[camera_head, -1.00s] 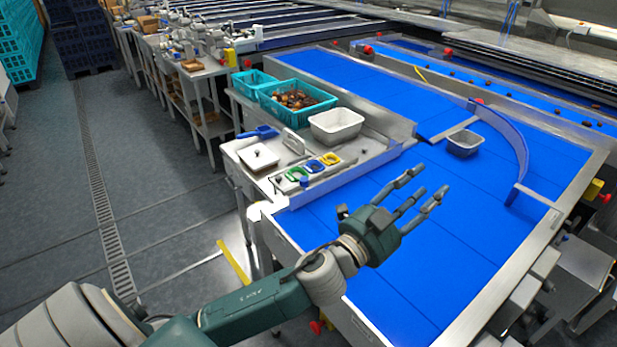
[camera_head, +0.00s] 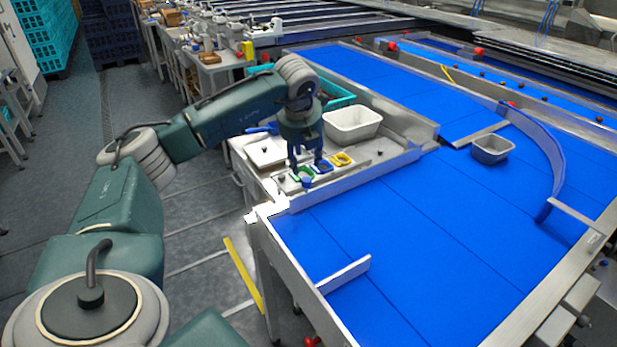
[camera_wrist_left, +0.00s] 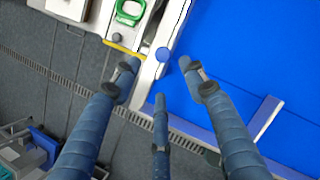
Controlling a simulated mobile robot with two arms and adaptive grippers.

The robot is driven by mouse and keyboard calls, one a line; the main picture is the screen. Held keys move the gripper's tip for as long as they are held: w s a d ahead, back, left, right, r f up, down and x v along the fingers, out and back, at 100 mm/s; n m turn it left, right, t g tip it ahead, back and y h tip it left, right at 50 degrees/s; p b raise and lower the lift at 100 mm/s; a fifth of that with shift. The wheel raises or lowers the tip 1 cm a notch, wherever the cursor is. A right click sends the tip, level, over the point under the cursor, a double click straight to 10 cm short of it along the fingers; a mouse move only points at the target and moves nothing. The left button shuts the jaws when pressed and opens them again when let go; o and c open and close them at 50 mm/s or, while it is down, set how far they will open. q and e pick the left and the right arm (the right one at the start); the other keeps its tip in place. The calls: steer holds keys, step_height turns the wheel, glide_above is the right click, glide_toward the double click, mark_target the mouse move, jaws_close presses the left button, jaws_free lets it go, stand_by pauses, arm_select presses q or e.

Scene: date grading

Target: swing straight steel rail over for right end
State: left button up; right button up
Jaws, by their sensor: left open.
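A short straight steel rail (camera_head: 343,274) juts over the blue belt (camera_head: 430,250) from its left frame, near the front. It also shows at the right of the left wrist view (camera_wrist_left: 262,117). A second straight steel rail (camera_head: 478,135) lies across the belt farther back, by a grey tub. My left gripper (camera_head: 307,168) points down over the side bench's front edge, beyond and left of the near rail. Its fingers are spread and empty. My right gripper is out of view.
The grey tub (camera_head: 490,149) stands on the belt beside a curved blue guide (camera_head: 550,160). The bench holds a white tub (camera_head: 352,124), a yellow-framed piece (camera_head: 342,159) and a green-framed piece (camera_head: 302,173). The middle of the belt is clear.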

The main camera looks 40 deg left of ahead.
mark_target(306, 179)
arm_select(q)
steer(key=p+x, duration=0.2)
steer(key=x, duration=0.7)
steer(key=shift+d, duration=0.15)
steer(key=shift+w+f, duration=0.2)
steer(key=shift+f, duration=0.45)
steer(key=shift+s+r, duration=0.1)
steer(key=shift+r, duration=0.05)
steer(key=c, duration=1.1)
steer(key=shift+r, duration=0.1)
